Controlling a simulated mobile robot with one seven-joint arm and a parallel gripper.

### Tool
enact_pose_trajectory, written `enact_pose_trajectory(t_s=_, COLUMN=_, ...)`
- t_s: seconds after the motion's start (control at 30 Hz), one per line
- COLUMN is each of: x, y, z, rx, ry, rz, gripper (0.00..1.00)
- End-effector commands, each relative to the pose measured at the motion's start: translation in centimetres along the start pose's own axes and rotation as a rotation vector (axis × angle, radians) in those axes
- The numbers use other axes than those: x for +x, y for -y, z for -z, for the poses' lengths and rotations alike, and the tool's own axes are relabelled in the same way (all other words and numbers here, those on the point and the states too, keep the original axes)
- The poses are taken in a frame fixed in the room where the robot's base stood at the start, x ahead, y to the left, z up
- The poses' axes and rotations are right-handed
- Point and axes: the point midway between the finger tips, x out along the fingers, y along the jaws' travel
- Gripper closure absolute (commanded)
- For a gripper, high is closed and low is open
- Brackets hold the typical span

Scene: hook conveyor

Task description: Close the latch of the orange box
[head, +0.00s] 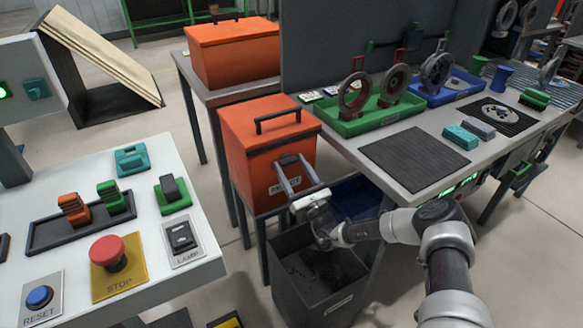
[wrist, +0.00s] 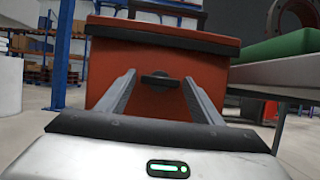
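The orange box (head: 252,165) stands left of the workbench, lid down, with a black handle on top and a partly hidden label on its front. It fills the middle of the wrist view (wrist: 110,88). A dark latch (wrist: 160,80) sits on its front just below the lid rim. It appears between my fingers in the wrist view; whether it is fastened is unclear. My gripper (head: 291,163) is in front of the box's front face, fingers pointing at it. In the wrist view my gripper (wrist: 160,76) is open with nothing held. Contact with the latch cannot be told.
A dark open bin (head: 300,280) stands below my gripper, with a blue bin (head: 355,197) behind it. The workbench (head: 390,187) is close on the right. A larger orange box (head: 232,55) stands behind. A button panel (head: 120,225) is at left.

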Motion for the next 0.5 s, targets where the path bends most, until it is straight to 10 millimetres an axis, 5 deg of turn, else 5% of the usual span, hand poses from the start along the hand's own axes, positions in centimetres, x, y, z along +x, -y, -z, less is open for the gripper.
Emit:
enact_pose_trajectory(t_s=0.2, x=-0.04, y=0.00, z=0.01, rx=0.000, ry=0.000, rz=0.000, gripper=0.76)
enact_pose_trajectory(t_s=0.5, x=-0.05, y=0.04, z=-0.01, rx=-0.036, ry=0.000, rz=-0.015, gripper=0.76)
